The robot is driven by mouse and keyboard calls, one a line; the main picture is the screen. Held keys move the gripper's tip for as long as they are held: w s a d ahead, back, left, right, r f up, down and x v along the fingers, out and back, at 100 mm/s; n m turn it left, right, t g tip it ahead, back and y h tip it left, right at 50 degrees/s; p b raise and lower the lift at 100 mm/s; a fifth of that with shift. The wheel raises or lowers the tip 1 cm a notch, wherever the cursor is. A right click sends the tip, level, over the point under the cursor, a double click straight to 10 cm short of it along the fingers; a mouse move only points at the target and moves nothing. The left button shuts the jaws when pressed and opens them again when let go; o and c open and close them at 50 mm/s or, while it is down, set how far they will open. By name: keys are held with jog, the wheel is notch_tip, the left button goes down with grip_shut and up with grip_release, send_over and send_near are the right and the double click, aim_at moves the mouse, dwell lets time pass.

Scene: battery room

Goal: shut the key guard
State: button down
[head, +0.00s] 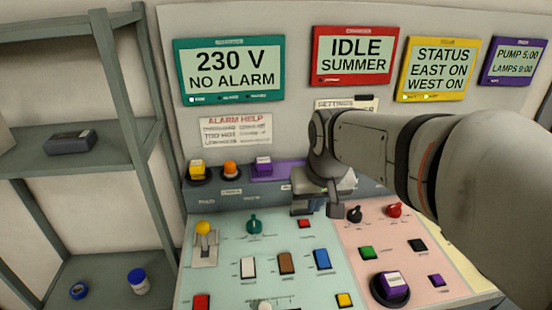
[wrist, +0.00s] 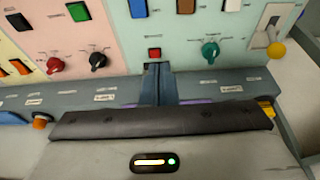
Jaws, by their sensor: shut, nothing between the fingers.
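My gripper (head: 318,207) is over the upper middle of the sloped control panel (head: 225,283), near the edge between its pale green and pink parts. In the wrist view my gripper (wrist: 157,70) is shut and empty, with its fingertips close to a small red button (wrist: 154,54). I cannot tell whether they touch the panel. I cannot make out a key guard for sure in either view. My arm and gripper hide part of the panel's back ledge.
A green knob (head: 254,223), a black knob (head: 354,214), a red knob (head: 394,210) and a yellow-balled lever (head: 203,229) stand up from the panel. A shelf rack (head: 128,100) stands at left.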

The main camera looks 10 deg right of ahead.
jog(key=w+f+b, duration=0.1)
jog(key=w+b, duration=0.1)
jog(key=w, duration=1.3)
jog(key=x, duration=0.9)
jog(key=shift+w+a+f+t, duration=0.2)
jog(key=shift+w+a+t, duration=0.2)
jog(key=shift+w, duration=0.1)
jog(key=shift+a, duration=0.1)
